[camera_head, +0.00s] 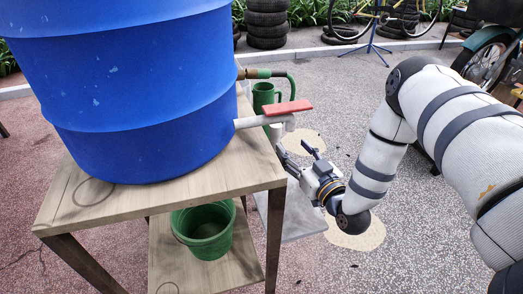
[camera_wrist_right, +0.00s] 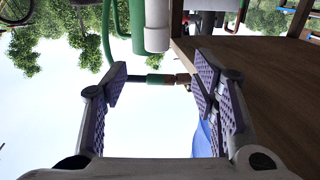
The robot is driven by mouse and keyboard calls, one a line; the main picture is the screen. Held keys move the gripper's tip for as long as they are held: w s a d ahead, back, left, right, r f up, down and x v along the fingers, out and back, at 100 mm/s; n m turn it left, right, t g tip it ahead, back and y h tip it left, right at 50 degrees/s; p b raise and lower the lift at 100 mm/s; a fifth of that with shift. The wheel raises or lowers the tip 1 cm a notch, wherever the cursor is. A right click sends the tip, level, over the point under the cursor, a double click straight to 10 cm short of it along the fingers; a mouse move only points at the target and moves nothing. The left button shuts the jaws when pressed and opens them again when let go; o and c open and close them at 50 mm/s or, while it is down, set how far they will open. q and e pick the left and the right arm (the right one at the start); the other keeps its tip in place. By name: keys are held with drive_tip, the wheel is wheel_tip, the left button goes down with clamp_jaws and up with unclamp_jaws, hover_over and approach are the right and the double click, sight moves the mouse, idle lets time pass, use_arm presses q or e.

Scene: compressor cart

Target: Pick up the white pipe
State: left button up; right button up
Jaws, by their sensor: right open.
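The white pipe (camera_head: 252,121) sticks out of the lower side of the blue barrel (camera_head: 140,85), under a red handle (camera_head: 288,107). Its outer end turns down. In the right wrist view a white cylinder (camera_wrist_right: 157,22), which looks like the pipe's end, stands at the top, beyond the fingertips. My right gripper (camera_head: 299,156) is just below and right of the pipe's outer end in the head view. In the wrist view its jaws (camera_wrist_right: 160,88) are apart with nothing held between them. My left gripper is not in view.
The barrel stands on a wooden cart (camera_head: 225,160). A green bucket (camera_head: 204,230) sits on its lower shelf. A green mug (camera_head: 264,96) and a green hose (camera_head: 292,84) are behind the pipe. A grey board (camera_head: 300,215) lies beside the cart, below my gripper.

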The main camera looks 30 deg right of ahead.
sight(279, 130)
drive_tip(key=w, duration=0.3)
drive_tip(key=w+d, duration=0.1)
drive_tip(key=w, duration=0.3)
drive_tip(key=w+b, duration=0.1)
drive_tip(key=w, duration=0.2)
drive_tip(key=shift+w+d, duration=0.15)
drive_tip(key=shift+w, duration=0.55)
drive_tip(key=shift+r, duration=0.1)
clamp_jaws()
